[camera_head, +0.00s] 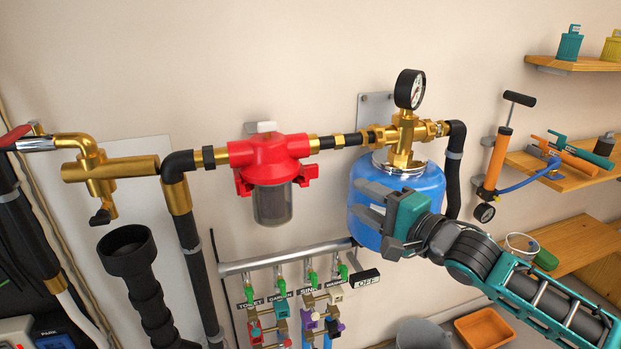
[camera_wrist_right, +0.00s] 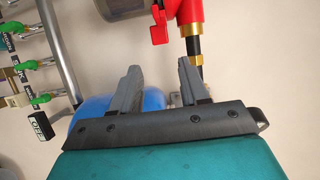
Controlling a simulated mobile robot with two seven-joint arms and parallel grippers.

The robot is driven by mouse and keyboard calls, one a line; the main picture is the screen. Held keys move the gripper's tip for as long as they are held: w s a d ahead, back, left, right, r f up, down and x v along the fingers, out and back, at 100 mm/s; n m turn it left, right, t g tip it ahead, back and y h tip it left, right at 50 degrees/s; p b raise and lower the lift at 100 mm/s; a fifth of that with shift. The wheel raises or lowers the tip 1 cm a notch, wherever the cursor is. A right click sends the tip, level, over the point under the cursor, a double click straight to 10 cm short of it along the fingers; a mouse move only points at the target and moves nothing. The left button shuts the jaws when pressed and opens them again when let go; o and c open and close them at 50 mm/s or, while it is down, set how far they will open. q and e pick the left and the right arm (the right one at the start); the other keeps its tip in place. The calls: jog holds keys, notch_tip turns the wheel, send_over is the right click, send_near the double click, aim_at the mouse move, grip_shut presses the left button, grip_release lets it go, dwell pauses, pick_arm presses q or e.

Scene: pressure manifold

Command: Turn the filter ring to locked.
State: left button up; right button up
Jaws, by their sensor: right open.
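The red filter housing (camera_head: 268,158) hangs in the pipe run on the wall, with red lugs at its lower left and lower right. Its ring appears to be the red collar carrying these lugs, above the smoky clear bowl (camera_head: 272,205). I see no readable lock mark. My right gripper (camera_head: 362,202) is open and empty, right of the filter and in front of the blue tank (camera_head: 425,182), apart from the ring. In the right wrist view, a red lug (camera_wrist_right: 159,26) and part of the bowl (camera_wrist_right: 122,8) show beyond the open fingers (camera_wrist_right: 157,66). My left gripper is not in view.
A brass fitting with a pressure gauge (camera_head: 410,89) sits on the tank. Below the filter is a grey manifold pipe (camera_head: 285,256) with several green-handled valves and an OFF tag (camera_head: 367,280). A black hose (camera_head: 128,250) stands left. Bare wall lies between filter and tank.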

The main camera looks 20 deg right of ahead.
aim_at(314, 173)
jog(key=x, duration=1.2)
jog(key=shift+w+a+b, duration=0.1)
jog(key=shift+w+b, duration=0.1)
jog(key=shift+b, duration=0.1)
grip_shut()
